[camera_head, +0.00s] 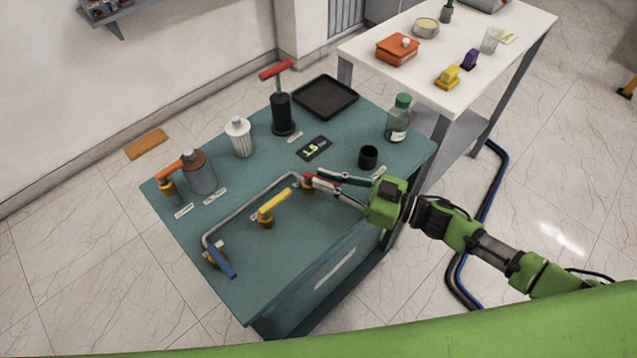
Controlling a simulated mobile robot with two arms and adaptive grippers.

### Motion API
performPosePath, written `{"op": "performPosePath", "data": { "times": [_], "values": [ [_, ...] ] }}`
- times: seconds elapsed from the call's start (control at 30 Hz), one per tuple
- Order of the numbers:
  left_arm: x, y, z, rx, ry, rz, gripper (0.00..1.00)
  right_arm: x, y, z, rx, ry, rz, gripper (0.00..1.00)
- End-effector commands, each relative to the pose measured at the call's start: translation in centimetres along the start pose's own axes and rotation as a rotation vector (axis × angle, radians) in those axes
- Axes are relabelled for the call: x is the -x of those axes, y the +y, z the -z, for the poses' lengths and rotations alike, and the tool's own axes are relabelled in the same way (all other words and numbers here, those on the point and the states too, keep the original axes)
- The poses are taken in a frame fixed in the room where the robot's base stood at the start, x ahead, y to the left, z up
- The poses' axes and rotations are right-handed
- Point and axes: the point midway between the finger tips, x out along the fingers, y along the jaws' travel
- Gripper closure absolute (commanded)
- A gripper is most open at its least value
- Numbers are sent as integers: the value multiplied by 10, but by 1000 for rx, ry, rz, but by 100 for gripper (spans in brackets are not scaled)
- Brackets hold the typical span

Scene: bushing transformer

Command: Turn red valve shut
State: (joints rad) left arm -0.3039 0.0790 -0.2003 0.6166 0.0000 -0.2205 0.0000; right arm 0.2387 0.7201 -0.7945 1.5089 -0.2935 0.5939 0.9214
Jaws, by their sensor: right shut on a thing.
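The red valve (309,179) sits at the right end of a grey pipe (252,200) on the teal table. Its brass body shows a little below my right gripper (320,182). The right gripper reaches in from the right and its fingers are shut on the red handle, which they mostly hide. How far the valve is turned cannot be told. A yellow-handled valve (273,206) stands in the middle of the pipe run, and a blue-handled valve (221,260) is at its left end. My left gripper does not show.
The teal table (300,262) also bears a black cup (368,157), a green-capped bottle (398,118), a small display (314,148), a red-handled pump (282,112), a black tray (325,96), and a white bushing (239,137). A white table (400,85) stands behind. The teal table's front is clear.

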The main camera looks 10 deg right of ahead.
Motion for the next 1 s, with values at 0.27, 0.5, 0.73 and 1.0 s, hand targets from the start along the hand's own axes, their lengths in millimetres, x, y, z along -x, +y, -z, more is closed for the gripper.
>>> {"op": "performPosePath", "data": {
  "times": [0.27, 0.5, 0.73, 1.0],
  "values": [
    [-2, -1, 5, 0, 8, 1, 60, 0, 1, 0, -1, -2, 24, 100],
    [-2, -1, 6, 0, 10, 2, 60, 0, 1, 0, -1, -3, 22, 72],
    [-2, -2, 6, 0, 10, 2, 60, 0, 1, 0, -1, -3, 22, 72],
    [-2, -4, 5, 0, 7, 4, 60, 19, 2, -2, -1, -7, 21, 72]
  ]
}}
